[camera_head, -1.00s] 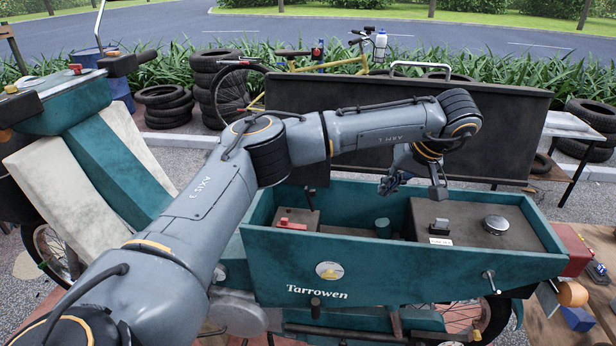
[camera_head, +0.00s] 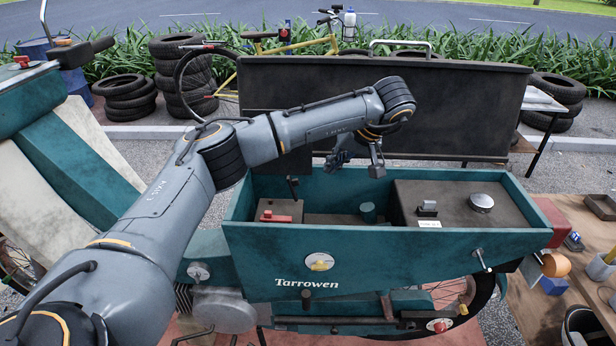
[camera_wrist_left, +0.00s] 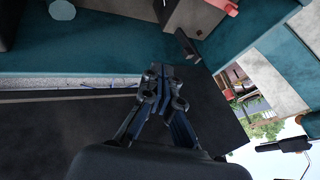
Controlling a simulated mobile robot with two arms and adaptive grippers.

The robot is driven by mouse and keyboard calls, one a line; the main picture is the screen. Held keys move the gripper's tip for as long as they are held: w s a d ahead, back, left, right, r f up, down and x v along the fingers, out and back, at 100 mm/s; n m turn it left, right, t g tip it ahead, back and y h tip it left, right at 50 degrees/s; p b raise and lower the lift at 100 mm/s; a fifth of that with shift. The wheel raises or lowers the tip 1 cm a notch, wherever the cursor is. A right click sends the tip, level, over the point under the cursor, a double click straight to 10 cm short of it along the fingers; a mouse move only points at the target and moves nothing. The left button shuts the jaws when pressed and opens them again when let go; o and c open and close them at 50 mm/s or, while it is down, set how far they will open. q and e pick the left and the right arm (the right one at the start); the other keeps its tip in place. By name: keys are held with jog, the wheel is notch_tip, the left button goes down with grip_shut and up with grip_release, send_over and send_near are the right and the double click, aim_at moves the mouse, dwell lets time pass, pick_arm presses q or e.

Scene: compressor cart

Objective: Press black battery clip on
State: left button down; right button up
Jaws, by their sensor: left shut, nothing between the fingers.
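A brown battery-like box (camera_head: 282,207) sits at the left end of the teal cart's open tray (camera_head: 380,245). A red clip (camera_head: 276,216) lies on its top. A small black part (camera_head: 293,185), which looks like the black battery clip, stands up behind the red one; I cannot tell whether it touches the box. In the left wrist view the black part (camera_wrist_left: 187,45) shows above and right of the fingertips, with the red clip (camera_wrist_left: 222,6) beyond. My left gripper (camera_head: 338,160) is shut and empty, above the tray's back edge, right of the black part and apart from it. It also shows in the left wrist view (camera_wrist_left: 162,72).
A dark raised lid (camera_head: 450,105) stands behind the tray. A brown panel (camera_head: 460,205) with a black switch (camera_head: 428,207) and a round silver cap (camera_head: 480,203) fills the right. A wooden bench (camera_head: 590,260) stands at right.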

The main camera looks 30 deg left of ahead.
pick_arm(q)
jog(key=s+a+f+p, duration=0.1)
jog(key=a+f+p, duration=0.1)
jog(key=a+f, duration=0.2)
jog(key=shift+s+a+f, duration=0.3)
jog(key=shift+a+f, duration=0.1)
jog(key=shift+a, duration=0.4)
pick_arm(e)
jog(key=r, duration=0.1)
jog(key=d+r, duration=0.1)
jog(key=shift+r, duration=0.4)
pick_arm(q)
jog(key=shift+a, duration=0.1)
pick_arm(e)
jog(key=shift+s+f, duration=0.1)
jog(key=shift+f, duration=0.05)
